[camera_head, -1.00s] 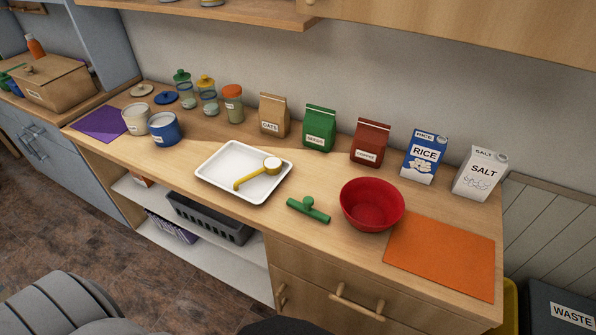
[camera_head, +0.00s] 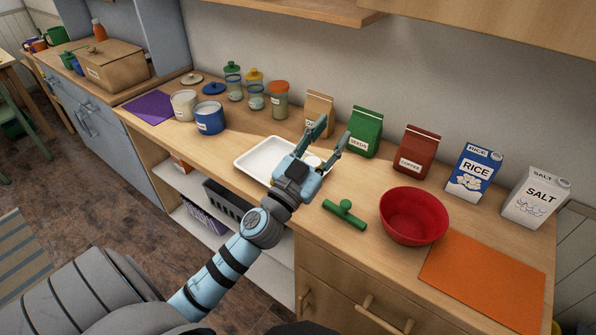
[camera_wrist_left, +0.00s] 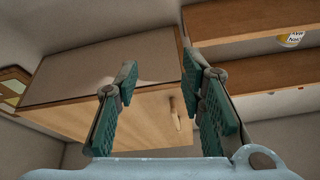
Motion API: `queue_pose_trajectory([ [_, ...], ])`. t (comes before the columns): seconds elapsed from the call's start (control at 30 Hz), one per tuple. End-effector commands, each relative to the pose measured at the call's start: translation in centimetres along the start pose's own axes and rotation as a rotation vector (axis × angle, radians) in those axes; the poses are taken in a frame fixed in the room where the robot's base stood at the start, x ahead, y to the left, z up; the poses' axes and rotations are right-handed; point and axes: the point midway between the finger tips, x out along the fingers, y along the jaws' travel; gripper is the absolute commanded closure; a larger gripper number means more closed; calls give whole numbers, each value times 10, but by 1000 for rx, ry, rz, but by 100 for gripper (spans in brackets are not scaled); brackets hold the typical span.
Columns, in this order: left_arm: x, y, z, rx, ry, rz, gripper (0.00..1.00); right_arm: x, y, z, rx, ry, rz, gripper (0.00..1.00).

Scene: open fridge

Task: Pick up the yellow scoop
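The white tray (camera_head: 262,156) lies on the wooden counter, partly covered by my left arm. The yellow scoop is almost wholly hidden behind my left gripper; only a small pale patch, perhaps its bowl (camera_head: 312,160), shows between the gripper's parts. My left gripper (camera_head: 332,132) is above the tray, fingers pointing up and away toward the wall, open and empty. In the left wrist view the two teal-padded fingers (camera_wrist_left: 160,82) stand apart with nothing between them. My right gripper is not in view.
Bags (camera_head: 364,133), cartons (camera_head: 473,172) and jars (camera_head: 279,100) line the back. A wooden wall cabinet (camera_wrist_left: 100,85) fills much of the wrist view.

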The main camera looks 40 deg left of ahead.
Motion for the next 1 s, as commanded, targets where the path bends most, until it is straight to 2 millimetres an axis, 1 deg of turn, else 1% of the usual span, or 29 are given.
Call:
queue_pose_trajectory([
  [0.03,16,19,-24,28,102,128,64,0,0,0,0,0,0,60],
  [0.07,24,34,-35,47,148,231,64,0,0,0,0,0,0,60],
  [0.1,30,57,-41,82,176,385,64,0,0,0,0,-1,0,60],
  [0.13,33,73,-40,115,164,510,64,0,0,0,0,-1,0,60],
  [0.17,35,86,-31,153,117,637,64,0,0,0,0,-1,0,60],
  [0.2,35,94,-8,206,-9,788,64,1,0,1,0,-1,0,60],
  [0.23,34,89,15,245,-149,873,64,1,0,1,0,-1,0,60],
  [0.27,32,75,39,276,-317,922,64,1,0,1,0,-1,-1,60],
  [0.3,27,45,68,300,-556,930,64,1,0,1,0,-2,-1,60],
  [0.33,22,19,84,304,-728,900,64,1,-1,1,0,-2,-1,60],
  [0.37,16,-8,95,299,-886,849,64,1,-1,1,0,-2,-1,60],
  [0.4,7,-41,103,283,-1064,764,64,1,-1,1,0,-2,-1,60],
  [0.43,0,-62,106,265,-1172,699,64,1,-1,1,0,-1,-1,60],
  [0.5,-14,-96,107,226,-1344,571,64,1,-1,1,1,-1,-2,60],
  [0.53,-19,-104,108,212,-1389,533,64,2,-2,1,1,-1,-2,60],
  [0.57,-22,-109,110,201,-1419,507,64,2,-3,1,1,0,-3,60],
  [0.63,-25,-111,122,191,-1449,484,64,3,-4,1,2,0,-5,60],
  [0.8,-23,-100,169,191,-1448,488,64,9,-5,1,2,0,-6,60],
  [0.9,-22,-96,188,193,-1445,488,64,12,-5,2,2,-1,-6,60],
  [1.0,-21,-95,200,194,-1444,489,64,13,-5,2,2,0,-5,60],
])
